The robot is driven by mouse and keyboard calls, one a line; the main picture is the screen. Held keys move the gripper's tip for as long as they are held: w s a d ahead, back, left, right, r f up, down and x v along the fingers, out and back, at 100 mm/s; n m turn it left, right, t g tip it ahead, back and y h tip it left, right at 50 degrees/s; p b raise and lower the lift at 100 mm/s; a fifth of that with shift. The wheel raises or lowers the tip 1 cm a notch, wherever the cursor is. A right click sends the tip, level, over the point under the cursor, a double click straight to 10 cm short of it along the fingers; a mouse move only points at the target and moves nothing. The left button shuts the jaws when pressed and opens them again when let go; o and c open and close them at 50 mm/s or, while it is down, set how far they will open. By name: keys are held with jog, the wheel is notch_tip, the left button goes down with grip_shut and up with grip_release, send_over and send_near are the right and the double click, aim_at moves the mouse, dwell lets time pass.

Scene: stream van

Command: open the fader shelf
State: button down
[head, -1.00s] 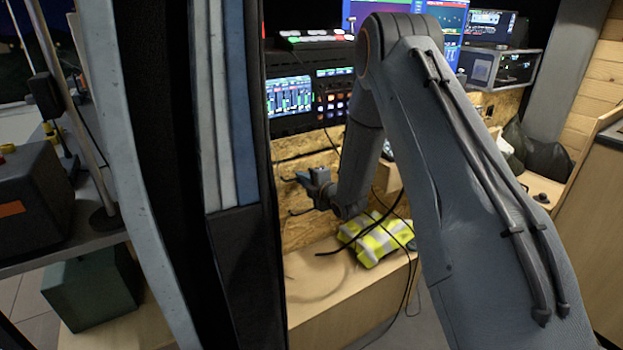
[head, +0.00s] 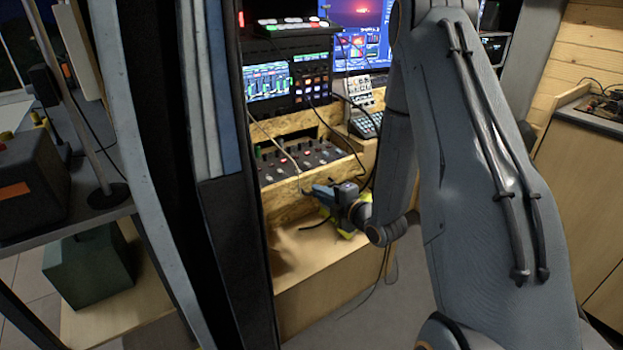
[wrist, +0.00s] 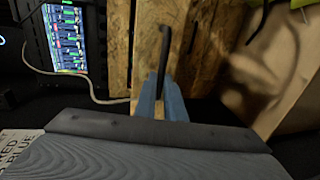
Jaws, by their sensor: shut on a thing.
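The fader shelf (head: 338,174) is a chipboard drawer under the console, and it stands pulled out. A dark panel with knobs and faders (head: 300,157) shows inside it. My gripper (head: 308,190) is at the shelf's front board in the head view. In the wrist view its blue fingers (wrist: 161,99) are shut on a dark bar handle (wrist: 163,48), which stands out from the chipboard front (wrist: 146,40). The left part of the shelf is hidden behind a dark upright in the head view.
A mixer console with a lit screen (head: 268,82) stands above the shelf. A keypad unit (head: 366,124) and a monitor stand to its right. A wooden bench (head: 325,275) with a yellow vest lies below. Cables hang near my gripper. A dark upright (head: 240,240) stands close on the left.

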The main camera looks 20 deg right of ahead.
jog(key=s+d, duration=0.3)
jog(key=s, duration=0.2)
jog(key=shift+s+p, duration=0.15)
jog(key=shift+p, duration=0.15)
jog(key=c, duration=1.8)
grip_release()
jog(key=shift+d, duration=0.2)
jog(key=shift+c, duration=0.2)
jog(key=b+v, duration=0.1)
jog(key=v, duration=0.6)
jog(key=shift+s+a, duration=0.25)
jog(key=shift+s, duration=0.1)
jog(key=shift+r, duration=0.1)
